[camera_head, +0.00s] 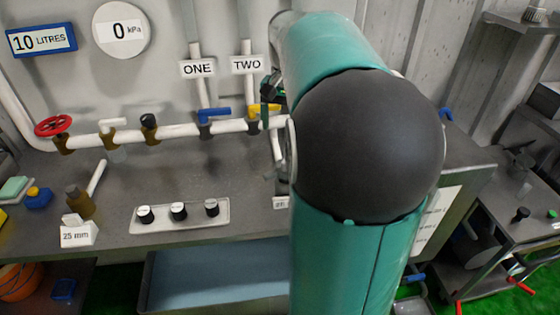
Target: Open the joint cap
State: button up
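A white pipe (180,133) runs along the wall above the grey worktop, with several brass fittings on it. One fitting carries a black cap (148,121); I cannot tell for sure that this is the joint cap. My teal and black arm fills the right-centre of the view and covers the pipe's right end. A dark piece at the arm's far end, probably part of my gripper (270,90), shows beside the yellow handle (265,110). Its fingers are not clear, so neither their opening nor any contact can be made out.
A red handwheel (53,125), a white handle (112,123) and a blue handle (214,113) stick up from the pipe. A loose brass fitting (80,202) and a tray with black knobs (180,214) sit on the worktop. A cluttered trolley (510,225) stands right.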

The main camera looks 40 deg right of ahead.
notch_tip(320, 180, down, 13)
jog(key=shift+a+r, duration=0.1)
dwell(0.3)
jog(key=shift+c, duration=0.2)
jog(key=c, duration=1.3)
jog(key=shift+c, duration=0.2)
